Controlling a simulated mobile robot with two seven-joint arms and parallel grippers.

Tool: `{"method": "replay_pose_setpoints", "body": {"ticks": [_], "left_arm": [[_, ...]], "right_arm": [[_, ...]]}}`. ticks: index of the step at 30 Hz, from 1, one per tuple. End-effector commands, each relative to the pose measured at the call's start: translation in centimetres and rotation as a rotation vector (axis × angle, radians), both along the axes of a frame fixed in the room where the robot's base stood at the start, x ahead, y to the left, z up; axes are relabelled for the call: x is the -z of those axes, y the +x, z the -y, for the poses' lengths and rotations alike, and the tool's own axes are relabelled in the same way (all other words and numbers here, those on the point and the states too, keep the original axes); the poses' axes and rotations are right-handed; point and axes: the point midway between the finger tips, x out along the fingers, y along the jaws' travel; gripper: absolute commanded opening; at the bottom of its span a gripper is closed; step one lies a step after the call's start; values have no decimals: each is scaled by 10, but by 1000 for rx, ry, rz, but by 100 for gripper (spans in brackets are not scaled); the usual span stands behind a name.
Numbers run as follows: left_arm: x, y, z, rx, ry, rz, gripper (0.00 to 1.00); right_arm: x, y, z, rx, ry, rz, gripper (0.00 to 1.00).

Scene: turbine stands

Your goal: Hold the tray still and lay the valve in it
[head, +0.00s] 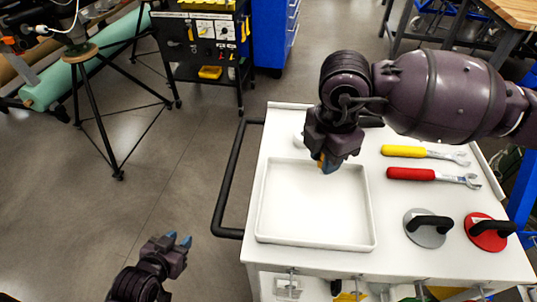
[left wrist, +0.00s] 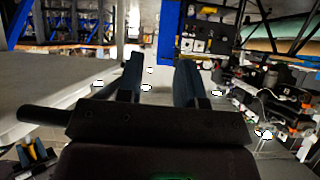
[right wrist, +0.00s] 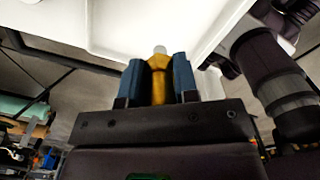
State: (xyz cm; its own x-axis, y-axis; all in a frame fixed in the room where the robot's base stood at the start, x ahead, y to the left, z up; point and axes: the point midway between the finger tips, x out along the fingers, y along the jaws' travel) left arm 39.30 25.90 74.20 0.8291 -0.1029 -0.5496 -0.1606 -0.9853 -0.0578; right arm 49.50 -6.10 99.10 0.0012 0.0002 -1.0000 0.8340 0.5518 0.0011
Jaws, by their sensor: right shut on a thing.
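The white tray (head: 262,232) lies on the left part of the white cart top, and its visible floor is bare. My right gripper (head: 328,165) is over the tray's back part, pointing down. It is shut on the brass-yellow valve (right wrist: 159,84), which sits between the blue fingers in the right wrist view; its pale tip sticks out past them. In the head view the gripper hides most of the valve. My left gripper (head: 179,241) is open and empty, left of the cart and apart from the tray. Its two fingers (left wrist: 160,82) stand apart in the left wrist view.
A black handle (head: 228,190) runs along the cart's left side, between my left gripper and the tray. Yellow (head: 404,151) and red (head: 411,174) wrenches, a grey suction cup (head: 425,236) and a red one (head: 484,240) lie right of the tray. A tripod (head: 105,125) stands at left.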

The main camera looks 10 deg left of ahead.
Motion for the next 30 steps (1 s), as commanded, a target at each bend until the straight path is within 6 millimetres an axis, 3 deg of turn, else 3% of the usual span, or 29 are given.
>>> {"method": "replay_pose_setpoints", "body": {"ticks": [1,9,20,21,24,30], "left_arm": [[-7,18,3,28,-3,11,34],[-42,94,22,166,-12,42,34],[-114,184,49,362,9,84,34],[-120,185,69,441,44,82,34],[-135,188,104,614,140,86,34],[-162,182,164,960,349,103,34]], "right_arm": [[0,0,0,0,0,0,0],[0,0,0,0,0,0,0],[0,0,0,0,-1,-1,0],[0,0,0,0,-1,-1,0],[0,0,0,0,-1,-1,0],[0,0,0,0,-1,-1,0]]}}
